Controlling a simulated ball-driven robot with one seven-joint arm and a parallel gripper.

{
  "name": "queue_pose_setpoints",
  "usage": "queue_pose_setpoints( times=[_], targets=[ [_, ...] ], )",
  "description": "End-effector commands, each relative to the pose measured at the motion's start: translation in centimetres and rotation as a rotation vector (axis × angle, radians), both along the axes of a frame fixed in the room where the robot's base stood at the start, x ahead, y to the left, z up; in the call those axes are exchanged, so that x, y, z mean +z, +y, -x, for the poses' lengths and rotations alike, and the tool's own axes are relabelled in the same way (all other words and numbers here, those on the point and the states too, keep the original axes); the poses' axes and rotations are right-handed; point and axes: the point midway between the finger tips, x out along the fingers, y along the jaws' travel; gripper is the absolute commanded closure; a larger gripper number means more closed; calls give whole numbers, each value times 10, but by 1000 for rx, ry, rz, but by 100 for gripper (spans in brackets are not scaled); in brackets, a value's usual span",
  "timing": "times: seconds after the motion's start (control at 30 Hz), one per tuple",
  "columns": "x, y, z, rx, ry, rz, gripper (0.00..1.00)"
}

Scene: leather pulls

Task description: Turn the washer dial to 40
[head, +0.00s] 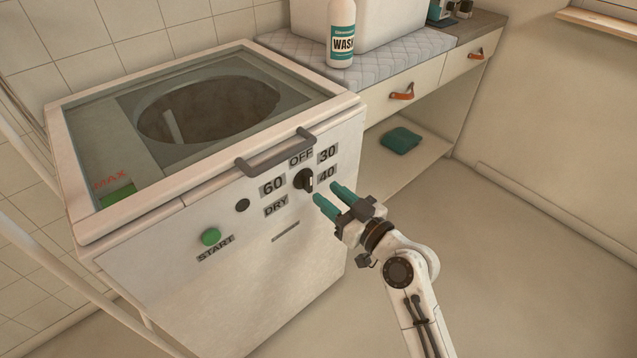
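The washer (150,270) stands at the left with its lid shut. Its black dial (304,180) is on the front panel, ringed by the labels OFF, 30, 40, 60 and DRY. The 40 label (327,174) is to the right of the dial. A pale mark shows on the dial's right side, but I cannot tell surely which label it points to. My gripper (327,194) has its two teal fingers apart with nothing between them. It is just right of and below the dial in the picture, apart from it as far as I can see.
A grey handle (276,157) juts out above the dial. A green START button (211,236) is at the lower left. A counter with a quilted mat (385,55), a WASH bottle (341,35) and leather-pull drawers (402,92) adjoins at right. The floor at right is clear.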

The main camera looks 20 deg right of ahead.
Motion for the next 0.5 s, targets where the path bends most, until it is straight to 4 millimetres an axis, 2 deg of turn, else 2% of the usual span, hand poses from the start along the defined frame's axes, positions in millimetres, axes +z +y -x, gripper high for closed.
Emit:
queue_pose_setpoints(
  times=[0.03,0.2,0.5],
  targets=[
    [2,3,-10,1,-1,1,61],
    [1,11,-33,1,0,-1,61],
    [0,16,-47,1,1,0,61]
  ],
)
